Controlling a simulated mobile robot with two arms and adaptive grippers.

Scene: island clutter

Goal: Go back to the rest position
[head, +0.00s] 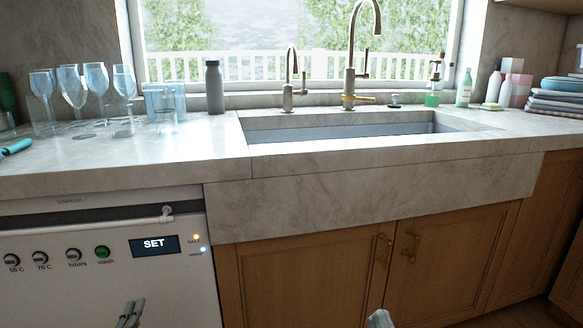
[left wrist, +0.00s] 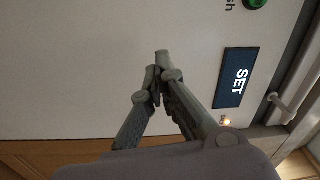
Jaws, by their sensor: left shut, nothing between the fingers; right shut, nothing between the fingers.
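My left gripper (head: 130,315) shows at the bottom edge of the head view, in front of the white dishwasher front (head: 60,260). In the left wrist view its fingers (left wrist: 160,60) meet at the tips, shut with nothing between them. The dishwasher's panel and its SET display (left wrist: 231,77) lie beyond the fingers there. My right gripper (head: 380,318) only just shows at the bottom edge of the head view, in front of the wooden cabinet doors. It is shut, and most of it is cut off by the frame.
The stone counter (head: 120,165) carries several glasses (head: 73,85), a grey bottle (head: 215,88) and a sink (head: 340,131) with two taps.

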